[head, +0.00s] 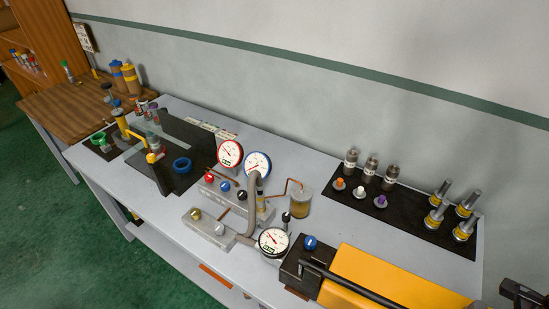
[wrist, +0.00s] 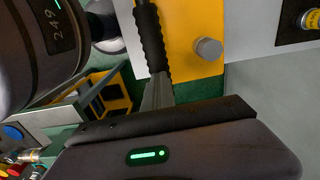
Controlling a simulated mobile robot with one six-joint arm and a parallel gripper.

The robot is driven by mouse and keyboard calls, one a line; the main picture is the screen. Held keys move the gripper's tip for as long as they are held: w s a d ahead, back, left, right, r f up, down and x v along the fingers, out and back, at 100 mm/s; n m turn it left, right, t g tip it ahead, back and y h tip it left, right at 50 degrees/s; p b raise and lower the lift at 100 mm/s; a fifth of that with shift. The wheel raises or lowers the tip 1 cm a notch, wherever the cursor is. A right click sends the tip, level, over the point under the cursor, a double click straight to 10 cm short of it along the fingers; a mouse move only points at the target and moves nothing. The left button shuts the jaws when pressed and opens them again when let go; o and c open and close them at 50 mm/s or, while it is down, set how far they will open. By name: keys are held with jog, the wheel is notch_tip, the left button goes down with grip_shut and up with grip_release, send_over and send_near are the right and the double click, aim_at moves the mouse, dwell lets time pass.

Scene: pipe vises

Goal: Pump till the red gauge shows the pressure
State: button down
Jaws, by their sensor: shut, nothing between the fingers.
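The red-rimmed gauge (head: 230,153) stands on the manifold block near the bench middle in the head view; its needle reading is too small to tell. The hand pump (head: 385,277), with a yellow body and black end block, lies at the front right. A long black lever (head: 352,285) runs along it. In the wrist view, a black ribbed handle (wrist: 150,40) lies over the pump's yellow side (wrist: 195,35). My gripper (wrist: 156,82) is shut and empty, its grey fingers near the ribbed handle's end; contact cannot be told.
A blue-rimmed gauge (head: 257,164) stands beside the red one; a black-rimmed gauge (head: 273,241) sits by the pump. A blue knob (head: 310,242) tops the pump block. A jar (head: 300,202) and a black mat (head: 408,212) with metal fittings lie behind. Bare bench shows between jar and mat.

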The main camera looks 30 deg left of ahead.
jog(key=r+p, duration=0.1)
jog(key=r, duration=0.1)
jog(key=r+p, duration=0.1)
jog(key=r, duration=0.1)
jog(key=r+p, duration=0.1)
jog(key=r, duration=0.1)
jog(key=shift+s+a+r+p, duration=0.1)
jog(key=shift+a+r+p, duration=0.1)
jog(key=shift+a+p, duration=0.2)
notch_tip(320, 180, up, 7)
jog(key=a+p, duration=0.2)
jog(key=p, duration=0.3)
jog(key=shift+r, duration=0.15)
notch_tip(320, 180, down, 6)
jog(key=d+b, duration=0.1)
jog(key=b, duration=0.4)
jog(key=shift+d, duration=0.2)
jog(key=shift+b, duration=0.35)
